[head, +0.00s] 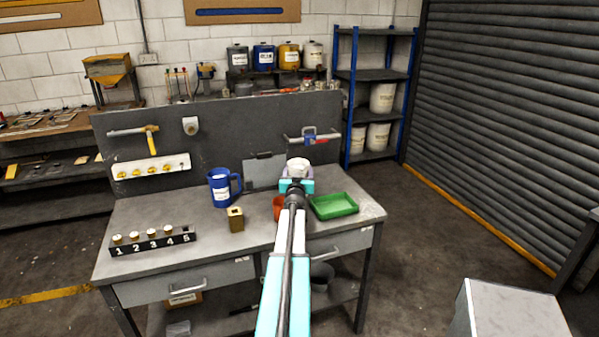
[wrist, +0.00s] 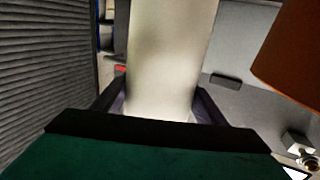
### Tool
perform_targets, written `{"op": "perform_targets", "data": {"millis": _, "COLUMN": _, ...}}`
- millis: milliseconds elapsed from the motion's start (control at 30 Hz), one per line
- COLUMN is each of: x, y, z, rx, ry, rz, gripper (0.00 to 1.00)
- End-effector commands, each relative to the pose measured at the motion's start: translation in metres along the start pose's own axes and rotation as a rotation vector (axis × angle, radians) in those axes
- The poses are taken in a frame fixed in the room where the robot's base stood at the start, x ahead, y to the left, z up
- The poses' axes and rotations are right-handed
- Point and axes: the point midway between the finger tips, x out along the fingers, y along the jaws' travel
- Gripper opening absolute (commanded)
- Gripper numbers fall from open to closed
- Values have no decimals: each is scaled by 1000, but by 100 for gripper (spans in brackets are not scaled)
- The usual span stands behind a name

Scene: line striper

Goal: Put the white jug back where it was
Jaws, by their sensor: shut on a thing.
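My gripper (head: 297,184) is at the end of my outstretched arm, over the back right of the workbench. It is shut on a white, rounded thing, which I take to be the white jug (head: 298,165). In the wrist view the jug (wrist: 172,55) is a pale column between the dark fingers of my gripper (wrist: 160,108). No handle shows, and its ends are cut off or hidden. I cannot tell whether its base touches the bench.
On the workbench (head: 150,212) stand a blue jug (head: 221,190), a brass block (head: 236,219), a numbered rack (head: 152,241), a green tray (head: 333,205) and an orange thing (head: 278,207) partly behind my arm. A grey back panel (head: 230,145) rises behind. Bare benchtop lies at front centre.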

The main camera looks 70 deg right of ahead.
Motion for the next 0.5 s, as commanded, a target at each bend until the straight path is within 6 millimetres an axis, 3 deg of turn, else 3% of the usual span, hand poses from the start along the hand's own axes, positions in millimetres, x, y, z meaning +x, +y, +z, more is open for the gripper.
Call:
{"op": "perform_targets", "data": {"millis": 200, "x": 13, "y": -4, "z": -3, "rx": 1, "ry": 6, "rz": 1, "gripper": 4}}
{"op": "perform_targets", "data": {"millis": 500, "x": 14, "y": -4, "z": -2, "rx": 0, "ry": 7, "rz": 0, "gripper": 4}}
